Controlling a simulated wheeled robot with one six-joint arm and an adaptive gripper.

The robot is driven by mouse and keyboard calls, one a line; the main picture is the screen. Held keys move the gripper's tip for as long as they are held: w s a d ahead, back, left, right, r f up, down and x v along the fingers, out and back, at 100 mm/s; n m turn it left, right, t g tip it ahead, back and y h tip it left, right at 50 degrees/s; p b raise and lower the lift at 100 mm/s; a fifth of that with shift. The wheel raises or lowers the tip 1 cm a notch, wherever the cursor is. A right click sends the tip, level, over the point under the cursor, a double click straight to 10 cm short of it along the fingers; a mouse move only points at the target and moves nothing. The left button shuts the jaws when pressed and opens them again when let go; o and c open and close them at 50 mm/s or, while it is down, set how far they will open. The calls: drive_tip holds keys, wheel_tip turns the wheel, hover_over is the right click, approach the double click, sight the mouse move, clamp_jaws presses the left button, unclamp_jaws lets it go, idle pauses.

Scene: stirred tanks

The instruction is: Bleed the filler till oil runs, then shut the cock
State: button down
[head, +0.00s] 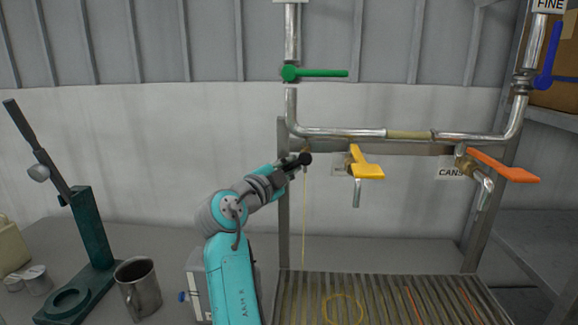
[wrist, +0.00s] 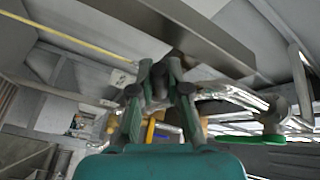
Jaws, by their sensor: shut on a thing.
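My gripper (head: 293,163) is at the lower left bend of the pipework and is shut on a small dark cock handle. My fingers mostly hide it. In the wrist view my gripper (wrist: 160,78) has its fingers closed about a small dark part. A thin yellow oil stream (head: 304,220) falls unbroken from just below my gripper to the slatted grating (head: 385,290). The stream also crosses the upper left of the wrist view (wrist: 65,37). The cock's exact angle cannot be told.
Green (head: 322,73), yellow (head: 366,165), orange (head: 505,166) and blue (head: 547,68) valve handles sit on the pipework. A metal mug (head: 138,288) and a green stand (head: 92,235) are at left. A yellow ring (head: 343,309) marks the grating. A cardboard box (head: 560,95) sits at right.

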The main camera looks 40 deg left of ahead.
drive_tip(key=n, duration=0.2)
drive_tip(key=f+n+t+y, duration=0.1)
drive_tip(key=n, duration=0.1)
drive_tip(key=d+n+t, duration=0.1)
drive_tip(key=shift+w+f+n+y, duration=0.3)
drive_tip(key=shift+w+n, duration=0.05)
drive_tip(key=shift+n, duration=0.05)
idle(0.3)
drive_tip(key=c, duration=1.1)
unclamp_jaws()
drive_tip(key=shift+c, duration=0.2)
drive_tip(key=shift+d, duration=0.1)
drive_tip(key=v, duration=1.2)
drive_tip(key=shift+w+f, duration=0.1)
